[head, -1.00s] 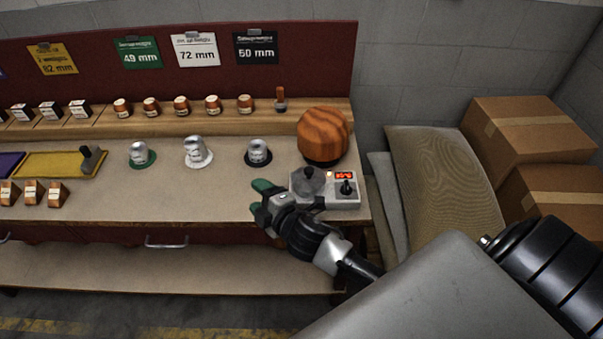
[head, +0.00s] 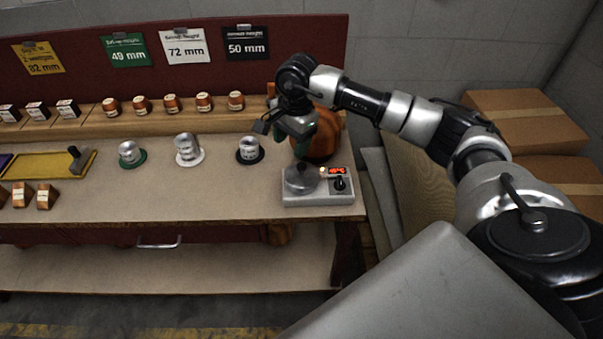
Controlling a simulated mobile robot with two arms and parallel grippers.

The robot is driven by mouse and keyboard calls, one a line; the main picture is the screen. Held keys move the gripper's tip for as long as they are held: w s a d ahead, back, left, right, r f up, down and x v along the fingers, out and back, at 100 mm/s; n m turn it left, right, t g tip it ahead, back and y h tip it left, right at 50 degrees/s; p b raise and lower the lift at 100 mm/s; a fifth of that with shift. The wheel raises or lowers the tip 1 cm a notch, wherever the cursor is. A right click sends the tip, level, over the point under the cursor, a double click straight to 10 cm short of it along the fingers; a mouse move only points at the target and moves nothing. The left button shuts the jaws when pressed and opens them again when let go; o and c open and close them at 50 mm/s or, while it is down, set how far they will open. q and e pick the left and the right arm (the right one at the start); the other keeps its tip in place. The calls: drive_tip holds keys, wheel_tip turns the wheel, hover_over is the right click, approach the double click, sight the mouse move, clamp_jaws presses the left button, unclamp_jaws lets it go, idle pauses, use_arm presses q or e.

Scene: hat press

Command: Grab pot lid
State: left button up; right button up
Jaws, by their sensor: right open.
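A grey round pot with a lid (head: 301,176) sits on the left part of a small light-grey heater box (head: 319,199) at the right end of the workbench. The lid's fine detail and knob are too small to tell. My right gripper (head: 291,138), with green fingertips, is open and empty. It points down in the picture just above the pot lid, apart from it, and in front of the orange-brown wooden head block (head: 325,135). My left gripper is out of view.
The box has a red display (head: 338,171) and a dark knob. Silver hat forms (head: 188,149) stand left on the bench (head: 120,205). Cartons (head: 525,120) and a sack are at right.

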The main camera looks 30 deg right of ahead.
drive_tip(key=d+h, duration=0.1)
drive_tip(key=d, duration=0.1)
drive_tip(key=p, duration=0.1)
hover_over(302, 165)
wheel_tip(302, 165, down, 4)
drive_tip(key=shift+a+f, duration=0.15)
drive_tip(key=shift+f+p, duration=0.5)
drive_tip(key=shift+f, duration=0.05)
wheel_tip(302, 165, down, 4)
drive_tip(key=shift+r+p, duration=0.2)
drive_tip(key=shift+p, duration=0.5)
drive_tip(key=shift+f, duration=0.45)
drive_tip(key=shift+c, duration=0.5)
drive_tip(key=c, duration=0.9)
